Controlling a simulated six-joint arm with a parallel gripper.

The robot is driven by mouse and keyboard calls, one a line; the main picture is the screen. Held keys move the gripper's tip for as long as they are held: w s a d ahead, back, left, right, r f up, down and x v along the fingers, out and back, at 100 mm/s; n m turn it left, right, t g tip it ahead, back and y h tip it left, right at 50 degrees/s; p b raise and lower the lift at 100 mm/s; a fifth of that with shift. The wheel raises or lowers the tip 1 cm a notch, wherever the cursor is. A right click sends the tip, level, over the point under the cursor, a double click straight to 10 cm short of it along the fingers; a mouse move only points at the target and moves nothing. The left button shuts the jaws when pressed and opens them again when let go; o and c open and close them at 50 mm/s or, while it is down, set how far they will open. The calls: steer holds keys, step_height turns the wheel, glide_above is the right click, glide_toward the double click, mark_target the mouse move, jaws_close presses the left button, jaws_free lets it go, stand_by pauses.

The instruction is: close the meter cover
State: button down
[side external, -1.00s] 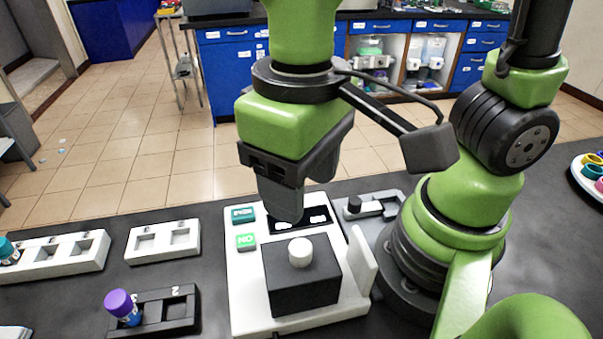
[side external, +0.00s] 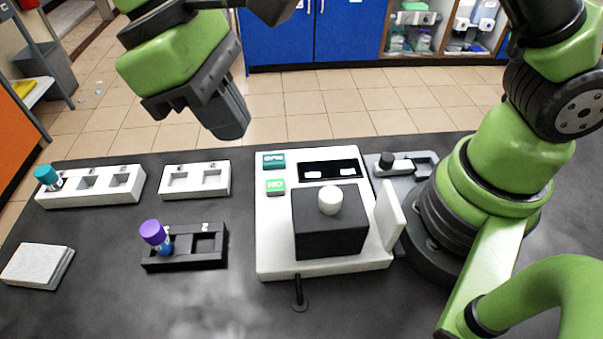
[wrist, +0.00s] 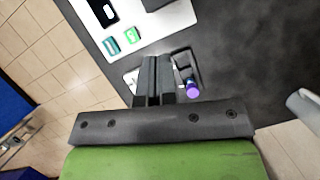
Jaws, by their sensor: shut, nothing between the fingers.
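The meter (side external: 275,245) is a white device with a black block (side external: 330,232) and a white knob on top. Its cover appears to be the thin white panel (side external: 390,215) standing upright at the right edge of the device, apart from the black block. My gripper (side external: 234,130) is shut and empty, raised to the back left of the meter and well away from the cover. In the wrist view, my gripper (wrist: 155,68) points past part of the white meter (wrist: 165,22); the cover is not seen there.
A black rack (side external: 185,262) with a purple-capped vial (side external: 155,235) stands left of the meter. White racks (side external: 195,193) sit behind it, one with a teal-capped vial (side external: 47,177). The front table is mostly clear.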

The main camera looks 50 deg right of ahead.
mark_target(346, 201)
steer(key=s+d+f, duration=0.1)
steer(key=f, duration=0.1)
steer(key=s+d+f, duration=0.1)
steer(key=s+f, duration=0.1)
steer(key=f, duration=0.1)
steer(key=s+d+f, duration=0.1)
steer(key=s+f, duration=0.1)
steer(key=f, duration=0.1)
steer(key=shift+s+d, duration=0.35)
steer(key=shift+s, duration=0.3)
steer(key=shift+s+d, duration=1.4)
steer(key=shift+s, duration=0.05)
steer(key=shift+w, duration=0.1)
